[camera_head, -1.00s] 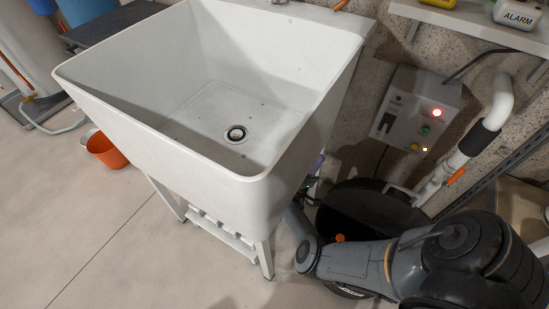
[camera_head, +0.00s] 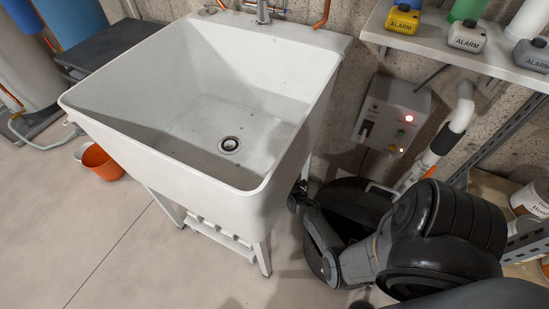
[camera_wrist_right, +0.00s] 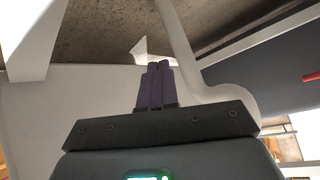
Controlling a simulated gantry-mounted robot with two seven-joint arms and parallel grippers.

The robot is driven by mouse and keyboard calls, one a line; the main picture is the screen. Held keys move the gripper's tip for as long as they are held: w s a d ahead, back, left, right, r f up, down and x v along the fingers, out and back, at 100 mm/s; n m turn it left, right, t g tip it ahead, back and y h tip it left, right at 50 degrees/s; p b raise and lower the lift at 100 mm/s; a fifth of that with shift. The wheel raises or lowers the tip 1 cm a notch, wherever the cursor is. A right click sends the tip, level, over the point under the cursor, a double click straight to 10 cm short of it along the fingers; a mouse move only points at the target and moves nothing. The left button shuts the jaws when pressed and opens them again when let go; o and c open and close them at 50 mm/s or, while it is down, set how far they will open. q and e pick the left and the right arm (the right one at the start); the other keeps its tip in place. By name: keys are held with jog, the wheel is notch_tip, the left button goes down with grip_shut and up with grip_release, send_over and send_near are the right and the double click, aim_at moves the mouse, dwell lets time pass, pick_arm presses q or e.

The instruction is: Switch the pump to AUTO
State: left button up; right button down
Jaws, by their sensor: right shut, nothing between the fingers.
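The pump's grey control box (camera_head: 388,112) is fixed to the wall right of the sink in the head view. It has a lit red lamp (camera_head: 409,118), a green button (camera_head: 400,133) below it and a dark switch (camera_head: 366,129) on the left side. The switch's setting is too small to read. My right arm reaches in low, below the box, beside the sink's right side. Its fingers are not clear in the head view. In the wrist view my right gripper (camera_wrist_right: 155,67) shows purple fingers pressed together and empty. My left gripper is not in view.
A white sink (camera_head: 130,115) fills the middle left. A shelf (camera_head: 450,55) with alarm units (camera_head: 467,37) juts out above right of the box. A white pipe (camera_head: 458,110) rises right of it. A black round basin (camera_head: 350,195) lies below.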

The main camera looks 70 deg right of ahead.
jog(key=y, duration=0.1)
jog(key=a+y, duration=0.1)
jog(key=w+t+y+p, duration=0.1)
jog(key=shift+a+f+y, duration=0.3)
jog(key=shift+f+y, duration=0.05)
jog(key=shift+y, duration=0.05)
